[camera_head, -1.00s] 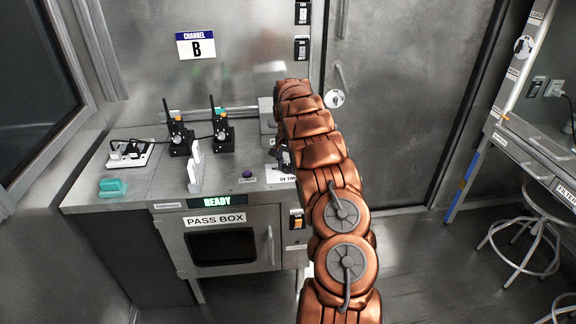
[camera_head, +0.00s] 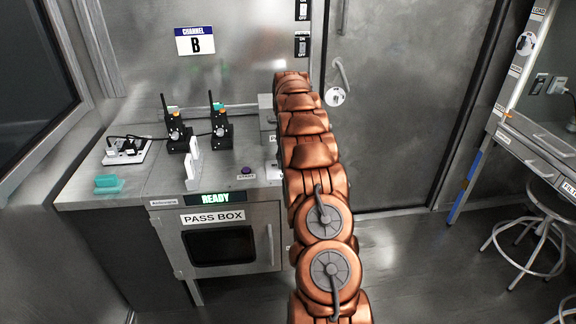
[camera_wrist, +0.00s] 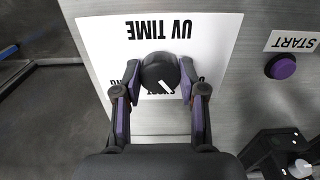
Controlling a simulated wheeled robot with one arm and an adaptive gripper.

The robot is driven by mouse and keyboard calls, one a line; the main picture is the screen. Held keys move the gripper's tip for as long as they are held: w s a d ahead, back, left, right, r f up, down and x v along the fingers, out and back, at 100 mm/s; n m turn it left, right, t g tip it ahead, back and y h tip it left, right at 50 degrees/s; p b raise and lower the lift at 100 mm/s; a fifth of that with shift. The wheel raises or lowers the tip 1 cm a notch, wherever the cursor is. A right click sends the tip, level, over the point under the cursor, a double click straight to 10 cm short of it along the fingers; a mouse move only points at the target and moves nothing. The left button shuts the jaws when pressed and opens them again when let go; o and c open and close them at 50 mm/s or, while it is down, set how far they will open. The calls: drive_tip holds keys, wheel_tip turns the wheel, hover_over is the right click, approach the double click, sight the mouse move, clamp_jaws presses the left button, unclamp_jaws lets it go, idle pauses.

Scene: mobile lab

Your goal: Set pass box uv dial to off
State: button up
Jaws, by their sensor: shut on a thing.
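The UV dial (camera_wrist: 158,71) is a round black knob with a white pointer line, on a white plate marked UV TIME (camera_wrist: 213,40); the wrist view shows it upside down. The pointer slants toward the lower right of that view. My gripper (camera_wrist: 160,84) is shut on the dial, one purple-padded finger on each side. The position words around the dial are partly hidden by the fingers and knob. In the head view the pass box (camera_head: 220,240) carries a lit READY display (camera_head: 215,198); my copper arm hides the dial and gripper there.
A purple START button (camera_wrist: 281,67) sits beside the plate. On the counter are a white upright holder (camera_head: 193,168), two black radios (camera_head: 177,133) (camera_head: 221,130), a power strip (camera_head: 125,150) and a teal block (camera_head: 108,184). A grey door (camera_head: 410,100) stands behind my arm.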

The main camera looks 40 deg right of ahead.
drive_tip(key=n+b, duration=0.1)
drive_tip(key=n, duration=0.3)
drive_tip(key=shift+n, duration=0.4)
idle(0.4)
drive_tip(key=o, duration=1.1)
drive_tip(key=shift+o, duration=0.2)
drive_tip(key=shift+r, duration=0.1)
drive_tip(key=shift+r, duration=3.7)
